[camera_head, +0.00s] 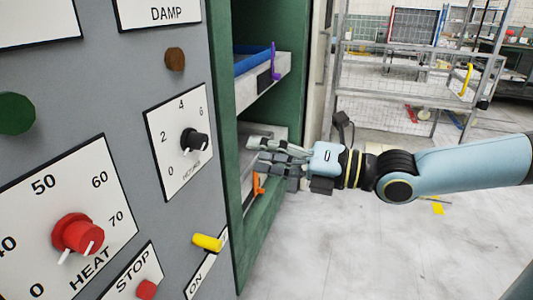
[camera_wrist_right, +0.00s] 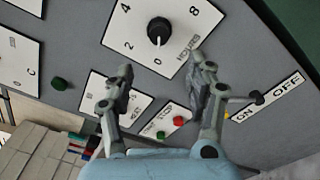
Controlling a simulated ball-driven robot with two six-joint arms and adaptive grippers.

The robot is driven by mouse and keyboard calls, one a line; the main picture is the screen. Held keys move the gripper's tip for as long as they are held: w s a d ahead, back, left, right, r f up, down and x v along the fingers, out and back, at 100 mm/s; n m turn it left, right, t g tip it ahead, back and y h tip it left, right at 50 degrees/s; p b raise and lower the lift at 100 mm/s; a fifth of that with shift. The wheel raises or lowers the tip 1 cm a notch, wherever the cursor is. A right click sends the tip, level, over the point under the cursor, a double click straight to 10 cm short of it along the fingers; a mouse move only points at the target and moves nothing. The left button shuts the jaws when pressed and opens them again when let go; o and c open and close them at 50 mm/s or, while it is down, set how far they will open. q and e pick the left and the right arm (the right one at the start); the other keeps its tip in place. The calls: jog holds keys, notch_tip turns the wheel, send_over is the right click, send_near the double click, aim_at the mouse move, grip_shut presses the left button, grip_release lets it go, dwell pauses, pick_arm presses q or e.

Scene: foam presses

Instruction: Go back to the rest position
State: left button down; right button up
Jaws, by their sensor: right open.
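My right gripper (camera_head: 258,153) reaches in from the right in the head view, its fingers pointing left at the front of the green cabinet opening. An orange handle (camera_head: 259,184) is just below the fingers; I cannot tell if they touch. In the right wrist view my right gripper (camera_wrist_right: 158,70) has its two fingers spread wide with nothing between them. A control panel (camera_wrist_right: 95,20) with a black dial knob (camera_wrist_right: 159,30) lies beyond the fingers. My left gripper is not in view.
A grey panel (camera_head: 110,95) with a red heat knob (camera_head: 77,234), black knob (camera_head: 194,140) and yellow switch (camera_head: 207,242) fills the left. A blue tray (camera_head: 252,60) with a purple handle (camera_head: 275,62) sits above. A metal rack (camera_head: 400,85) stands behind. Floor at lower right is mostly clear.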

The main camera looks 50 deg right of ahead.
dwell(0.6)
